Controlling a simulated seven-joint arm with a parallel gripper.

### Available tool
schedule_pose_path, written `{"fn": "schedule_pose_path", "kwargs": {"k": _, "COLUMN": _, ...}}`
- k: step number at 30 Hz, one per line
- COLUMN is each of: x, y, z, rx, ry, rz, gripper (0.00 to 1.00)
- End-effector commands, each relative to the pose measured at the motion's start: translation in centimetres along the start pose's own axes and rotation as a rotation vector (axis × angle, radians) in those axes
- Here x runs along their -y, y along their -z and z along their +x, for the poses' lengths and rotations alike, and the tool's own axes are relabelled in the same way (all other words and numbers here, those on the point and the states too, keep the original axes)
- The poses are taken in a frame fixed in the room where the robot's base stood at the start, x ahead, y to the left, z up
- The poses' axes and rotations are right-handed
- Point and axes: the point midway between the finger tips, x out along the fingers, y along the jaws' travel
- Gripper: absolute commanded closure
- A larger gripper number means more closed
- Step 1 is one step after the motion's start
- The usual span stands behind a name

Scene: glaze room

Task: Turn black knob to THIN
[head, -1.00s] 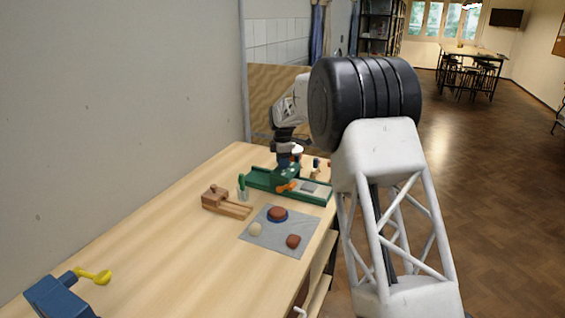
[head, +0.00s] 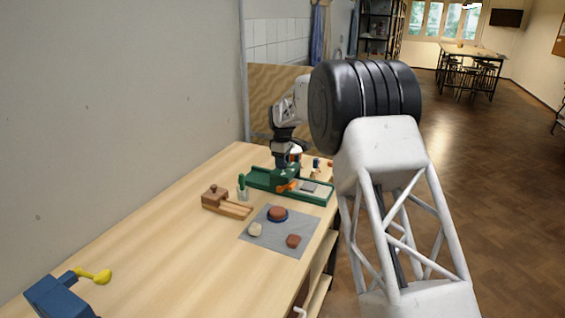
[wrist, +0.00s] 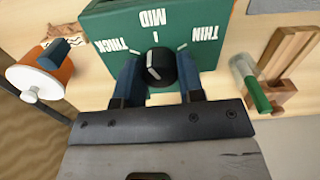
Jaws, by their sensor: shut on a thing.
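The black knob (wrist: 161,67) stands on a green panel (wrist: 110,22) in the wrist view. The panel bears the white words THICK at left, MID at the top middle and THIN at right, upside down in this view, with white tick marks. The knob's white pointer line leans slightly left of the MID tick, on the THICK side. My gripper (wrist: 160,78) has its blue fingers on either side of the knob and is shut on it. In the head view my gripper (head: 285,164) is over the green device (head: 318,197), hiding the knob.
An orange and white round object (wrist: 40,80) lies left of the panel. A wooden piece (wrist: 290,52) and a green-ended clear tube (wrist: 250,85) are at right. In the head view, a grey mat (head: 262,240) with several lumps and a wooden tool (head: 225,203) lie nearer.

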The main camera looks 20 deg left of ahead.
Motion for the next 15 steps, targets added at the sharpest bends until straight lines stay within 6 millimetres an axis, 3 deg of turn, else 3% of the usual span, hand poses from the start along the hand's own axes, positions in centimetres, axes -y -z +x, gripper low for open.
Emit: {"fn": "schedule_pose_path", "kwargs": {"k": 15, "x": 0.01, "y": 0.05, "z": -0.16, "rx": -0.001, "ry": -0.001, "rz": 0.490, "gripper": 0.88}}
